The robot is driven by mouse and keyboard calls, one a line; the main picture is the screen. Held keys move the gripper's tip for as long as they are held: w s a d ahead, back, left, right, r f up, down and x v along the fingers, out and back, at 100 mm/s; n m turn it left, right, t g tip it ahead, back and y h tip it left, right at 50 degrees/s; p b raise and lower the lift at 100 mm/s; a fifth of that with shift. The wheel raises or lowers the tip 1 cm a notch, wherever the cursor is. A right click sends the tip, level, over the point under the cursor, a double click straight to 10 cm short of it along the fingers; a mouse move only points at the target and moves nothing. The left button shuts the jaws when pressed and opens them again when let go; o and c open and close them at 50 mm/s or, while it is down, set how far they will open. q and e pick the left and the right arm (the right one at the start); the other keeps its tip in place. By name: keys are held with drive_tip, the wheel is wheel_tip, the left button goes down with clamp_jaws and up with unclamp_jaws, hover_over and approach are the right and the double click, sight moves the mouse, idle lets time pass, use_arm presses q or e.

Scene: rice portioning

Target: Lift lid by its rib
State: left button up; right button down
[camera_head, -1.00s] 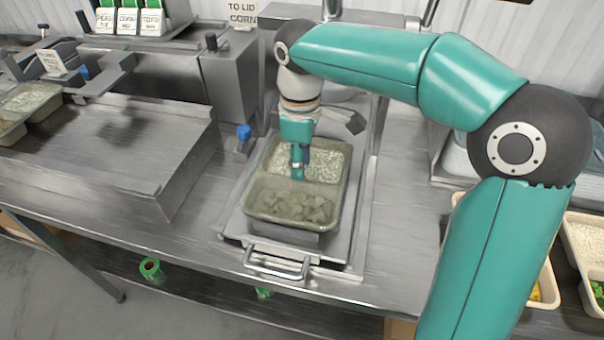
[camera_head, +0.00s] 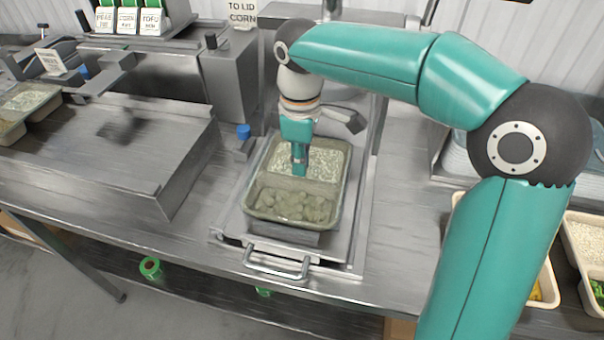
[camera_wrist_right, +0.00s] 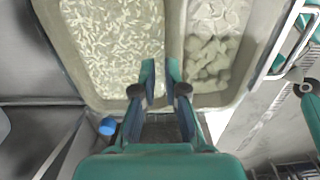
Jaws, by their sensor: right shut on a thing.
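A two-compartment tray (camera_head: 246,212) sits on the metal plate of the station in the middle of the head view. White grains lie in its far compartment and pale chunks in its near one. Both look dulled, as if seen through a clear lid (camera_head: 318,190); the lid's outline is hard to make out. My right gripper (camera_head: 299,172) points down over the tray's middle, at the divider line, and is shut on the lid's rib, which its fingers hide. In the right wrist view the fingertips (camera_wrist_right: 159,70) sit close together at the divider. My left gripper is not in view.
A metal handle (camera_head: 278,266) juts from the near side of the station plate (camera_head: 340,262). A blue knob (camera_head: 243,131) stands left of the tray. A large metal machine (camera_head: 110,150) fills the left, with another tray (camera_head: 28,103) beyond. Food containers (camera_head: 585,250) stand at right.

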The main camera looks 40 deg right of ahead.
drive_tip(key=shift+r, duration=0.15)
drive_tip(key=shift+r+p, duration=2.15)
drive_tip(key=shift+p, duration=0.05)
